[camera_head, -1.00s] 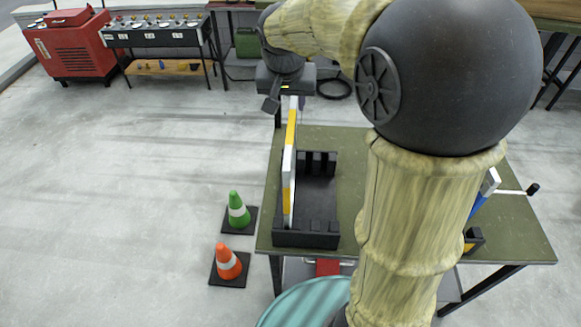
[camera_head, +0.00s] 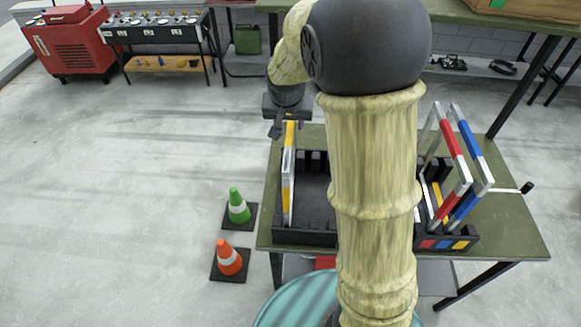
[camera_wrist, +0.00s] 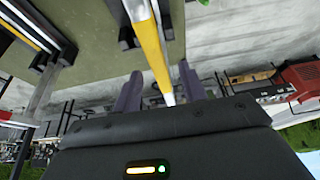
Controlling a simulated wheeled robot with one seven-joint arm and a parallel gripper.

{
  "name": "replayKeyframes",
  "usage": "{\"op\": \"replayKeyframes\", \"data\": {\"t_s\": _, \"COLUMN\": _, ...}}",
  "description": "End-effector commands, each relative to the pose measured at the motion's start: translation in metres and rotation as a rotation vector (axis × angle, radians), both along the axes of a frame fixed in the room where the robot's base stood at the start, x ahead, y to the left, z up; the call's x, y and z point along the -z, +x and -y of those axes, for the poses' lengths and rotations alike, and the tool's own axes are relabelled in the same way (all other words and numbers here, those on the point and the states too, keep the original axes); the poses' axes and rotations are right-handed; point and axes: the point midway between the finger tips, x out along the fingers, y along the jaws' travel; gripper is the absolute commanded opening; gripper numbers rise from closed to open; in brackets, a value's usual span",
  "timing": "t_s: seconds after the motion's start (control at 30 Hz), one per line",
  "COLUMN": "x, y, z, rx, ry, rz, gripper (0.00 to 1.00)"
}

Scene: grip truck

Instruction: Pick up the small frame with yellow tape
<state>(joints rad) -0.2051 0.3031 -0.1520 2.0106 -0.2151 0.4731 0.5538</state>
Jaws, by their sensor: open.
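The small frame with yellow tape (camera_head: 288,190) stands upright at the left side of a black rack (camera_head: 305,238) on the green table (camera_head: 262,225). It is white with yellow bands. My gripper (camera_head: 283,128) is at the frame's top end, which it hides in the head view. In the wrist view, my gripper (camera_wrist: 160,74) has its two dark fingers apart. The yellow and white frame (camera_wrist: 150,42) runs between them, one finger on each side. I cannot tell whether either finger touches it.
A second rack (camera_head: 447,243) on the table's right holds taller frames with red tape (camera_head: 452,150) and blue tape (camera_head: 472,140). A green cone (camera_head: 238,207) and an orange cone (camera_head: 228,260) stand on the floor left of the table. The floor further left is clear.

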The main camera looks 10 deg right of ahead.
Motion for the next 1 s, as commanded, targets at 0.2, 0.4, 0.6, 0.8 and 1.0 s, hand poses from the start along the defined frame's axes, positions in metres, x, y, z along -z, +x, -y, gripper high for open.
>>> {"op": "replayKeyframes", "data": {"t_s": 0.2, "x": 0.025, "y": 0.008, "z": 0.005, "rx": 0.003, "ry": 0.000, "rz": -0.005, "gripper": 0.42}}
{"op": "replayKeyframes", "data": {"t_s": 0.4, "x": 0.039, "y": 0.013, "z": 0.007, "rx": 0.003, "ry": 0.001, "rz": -0.002, "gripper": 0.42}}
{"op": "replayKeyframes", "data": {"t_s": 0.6, "x": 0.040, "y": 0.013, "z": 0.007, "rx": 0.003, "ry": 0.001, "rz": -0.001, "gripper": 0.42}}
{"op": "replayKeyframes", "data": {"t_s": 0.8, "x": 0.040, "y": 0.013, "z": 0.007, "rx": 0.003, "ry": 0.001, "rz": -0.001, "gripper": 0.42}}
{"op": "replayKeyframes", "data": {"t_s": 1.0, "x": 0.040, "y": 0.013, "z": 0.007, "rx": 0.003, "ry": 0.001, "rz": -0.001, "gripper": 0.42}}
